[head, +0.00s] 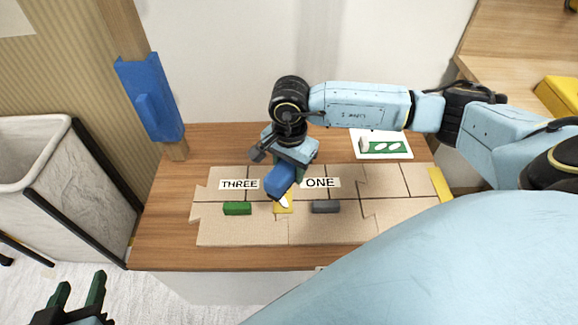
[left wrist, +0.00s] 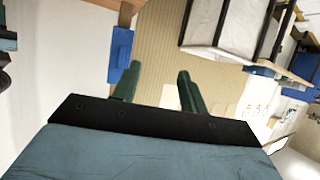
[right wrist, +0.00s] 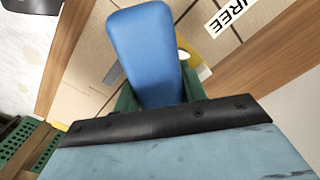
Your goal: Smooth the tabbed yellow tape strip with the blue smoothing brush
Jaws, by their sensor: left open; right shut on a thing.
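The blue smoothing brush (head: 279,180) is in my right gripper (head: 287,168), tilted over the middle of the tabletop. The brush fills the centre of the right wrist view (right wrist: 145,45), between the green fingers. A yellow tape strip (head: 284,208) with a white tab lies just below the brush's lower end, between the THREE and ONE labels and partly hidden. I cannot tell whether the brush touches it. In the right wrist view its white tab (right wrist: 184,55) shows beside the brush. My left gripper (head: 78,290) is open and empty, low at the left, away from the table.
Brown panels (head: 240,232) cover the table. Another yellow strip (head: 440,184) lies at the right. A white card (head: 397,153) lies at the back. A blue holder (head: 150,95) hangs on the left post.

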